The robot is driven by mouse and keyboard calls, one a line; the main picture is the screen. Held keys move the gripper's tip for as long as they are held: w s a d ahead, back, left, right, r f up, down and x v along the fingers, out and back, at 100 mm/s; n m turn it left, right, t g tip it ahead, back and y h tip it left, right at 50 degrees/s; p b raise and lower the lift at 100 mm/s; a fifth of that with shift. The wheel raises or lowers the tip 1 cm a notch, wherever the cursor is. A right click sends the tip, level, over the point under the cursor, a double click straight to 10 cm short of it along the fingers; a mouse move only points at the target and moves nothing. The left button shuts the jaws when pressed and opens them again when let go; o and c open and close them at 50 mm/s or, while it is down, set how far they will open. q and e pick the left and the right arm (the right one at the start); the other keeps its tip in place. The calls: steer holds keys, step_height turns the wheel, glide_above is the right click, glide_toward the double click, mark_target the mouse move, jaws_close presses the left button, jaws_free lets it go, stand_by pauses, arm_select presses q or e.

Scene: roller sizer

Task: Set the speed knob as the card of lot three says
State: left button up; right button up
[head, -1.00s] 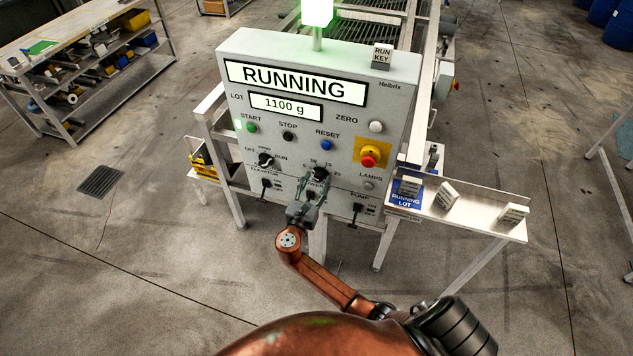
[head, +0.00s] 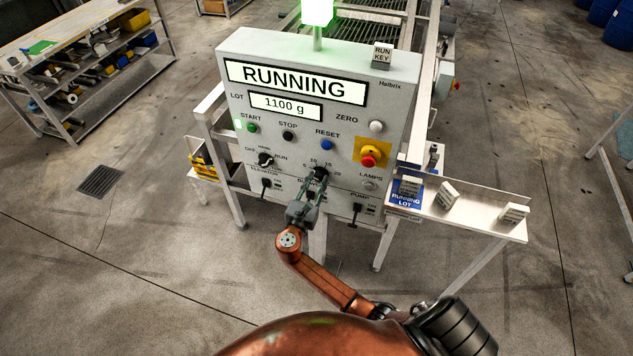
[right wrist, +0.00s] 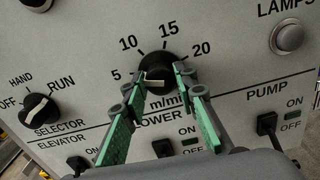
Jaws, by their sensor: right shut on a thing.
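The speed knob (right wrist: 158,72) is a black dial with a white bar on the panel, marked 5, 10, 15, 20 and m/min. Its bar lies nearly level, towards the 5 side; the exact setting is hard to read. It also shows in the head view (head: 320,174). My right gripper (head: 313,187) is shut on the knob, its green-padded fingers (right wrist: 157,82) on either side. Cards stand on the right shelf: one (head: 410,186) at the blue RUNNING LOT plate, one (head: 447,196) mid-shelf, one (head: 514,213) at the end. Their writing is too small to read. My left gripper is out of view.
The panel display (head: 296,83) reads RUNNING and the lot window (head: 286,106) reads 1100 g. The selector knob (right wrist: 38,108) points to RUN. Toggle switches (right wrist: 267,124) sit below. A red stop button (head: 369,161) is to the right. The green lamp (head: 317,12) is lit.

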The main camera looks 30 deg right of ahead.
steer(key=m+b, duration=0.2)
steer(key=m, duration=0.3)
steer(key=shift+s+f, duration=0.1)
steer(key=shift+f, duration=0.05)
steer(key=m+b, duration=0.3)
steer(key=m, duration=0.2)
steer(key=shift+d+f, duration=0.1)
steer(key=m+b, duration=0.4)
steer(key=m, duration=0.1)
steer(key=shift+f+b, duration=0.15)
steer(key=shift+b, duration=0.25)
steer(key=shift+m+b, duration=1.55)
steer(key=shift+m, duration=0.65)
steer(key=o, duration=1.2)
steer(key=shift+r, duration=0.2)
steer(key=shift+c, duration=0.2)
